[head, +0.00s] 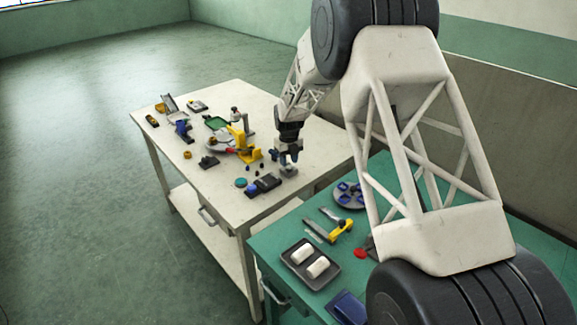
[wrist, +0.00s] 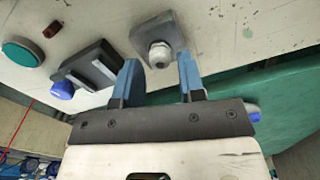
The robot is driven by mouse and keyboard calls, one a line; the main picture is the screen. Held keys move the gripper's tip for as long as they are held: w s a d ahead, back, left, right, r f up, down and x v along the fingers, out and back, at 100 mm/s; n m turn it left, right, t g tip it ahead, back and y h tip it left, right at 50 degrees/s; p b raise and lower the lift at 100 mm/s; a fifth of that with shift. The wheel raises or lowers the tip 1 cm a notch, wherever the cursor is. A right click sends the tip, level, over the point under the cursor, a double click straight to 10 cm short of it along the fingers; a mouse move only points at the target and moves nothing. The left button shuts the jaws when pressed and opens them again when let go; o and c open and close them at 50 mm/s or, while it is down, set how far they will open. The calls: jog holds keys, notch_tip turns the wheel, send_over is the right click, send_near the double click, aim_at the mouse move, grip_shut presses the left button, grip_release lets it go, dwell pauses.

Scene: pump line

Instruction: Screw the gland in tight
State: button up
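The gland (wrist: 159,54) is a small whitish ribbed fitting. It sits at the face of a grey block (wrist: 160,34) on the cream table. How deep it is seated I cannot tell. My gripper (wrist: 158,66) is open, with its two blue fingers apart. In the wrist view the gland appears between the fingertips, with a visible gap on both sides. Neither finger visibly touches it. In the head view my gripper (head: 286,157) points down just above the grey block (head: 289,172); the gland itself is too small to make out there.
Left of the block is a dark grey box (wrist: 90,66) with a blue knob (wrist: 62,90), then a teal round button (wrist: 22,52). A yellow fixture (head: 243,142) and several small parts stand farther left. The adjoining green table (head: 275,235) holds a tray (head: 311,264).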

jog(key=shift+r, duration=1.55)
jog(key=n, duration=0.6)
jog(key=shift+r, duration=0.3)
jog(key=n, duration=0.6)
jog(key=shift+r, duration=0.25)
jog(key=n, duration=0.4)
jog(key=shift+r, duration=0.2)
jog(key=n, duration=0.4)
jog(key=shift+r, duration=0.15)
jog(key=n, duration=0.4)
jog(key=shift+r+n, duration=0.2)
jog(key=shift+n, duration=0.1)
jog(key=shift+r+n, duration=0.15)
jog(key=shift+n, duration=1.55)
